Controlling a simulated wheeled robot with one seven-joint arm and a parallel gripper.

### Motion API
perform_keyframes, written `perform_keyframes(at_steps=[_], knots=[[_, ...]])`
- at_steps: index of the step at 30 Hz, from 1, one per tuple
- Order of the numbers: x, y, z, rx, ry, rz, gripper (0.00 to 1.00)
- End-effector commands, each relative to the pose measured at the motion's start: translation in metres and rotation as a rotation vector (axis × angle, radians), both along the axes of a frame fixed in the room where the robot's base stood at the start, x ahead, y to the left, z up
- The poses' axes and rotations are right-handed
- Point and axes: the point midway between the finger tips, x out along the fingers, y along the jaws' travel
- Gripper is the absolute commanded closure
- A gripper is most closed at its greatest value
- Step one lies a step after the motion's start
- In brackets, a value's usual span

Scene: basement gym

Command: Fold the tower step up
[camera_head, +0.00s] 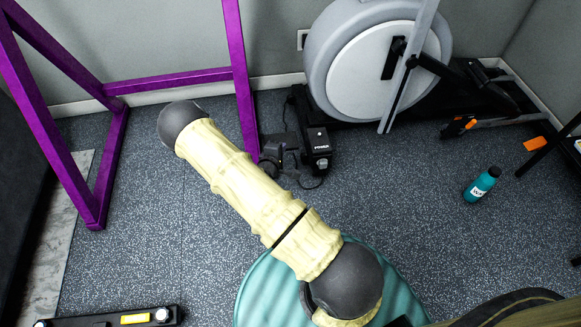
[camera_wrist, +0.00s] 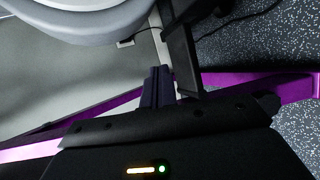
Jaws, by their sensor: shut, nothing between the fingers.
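The purple tower (camera_head: 240,75) stands at the back left in the head view; its tubes cross the wrist view (camera_wrist: 245,80). A black, white-lettered piece (camera_head: 318,142), probably the step, sits low just right of the tower's right upright. In the wrist view a dark flat panel (camera_wrist: 182,52), perhaps this step, stands just beyond the fingers. My gripper (camera_head: 283,145) is partly hidden behind my cream arm, low beside the upright. In the wrist view my gripper (camera_wrist: 158,84) has its fingers together and empty, close to the panel. I cannot tell whether they touch it.
A grey rowing machine (camera_head: 375,60) stands behind, to the right of the tower. An orange piece (camera_head: 535,144) lies farther right. Floor between the tower's left leg and my arm is clear.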

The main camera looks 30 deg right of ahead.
Motion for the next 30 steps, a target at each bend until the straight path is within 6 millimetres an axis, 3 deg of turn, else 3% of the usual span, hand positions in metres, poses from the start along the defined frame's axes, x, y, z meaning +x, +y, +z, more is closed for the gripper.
perform_keyframes(at_steps=[1,9,18,24,30], knots=[[-0.001,-0.003,-0.032,-0.063,0.005,0.025,1.0],[-0.002,-0.013,-0.111,-0.43,0.008,0.164,1.0],[-0.012,-0.009,-0.19,-0.854,-0.003,0.318,1.0],[-0.018,-0.002,-0.214,-1.039,-0.019,0.378,1.0],[-0.02,-0.003,-0.212,-1.07,-0.021,0.383,1.0]])
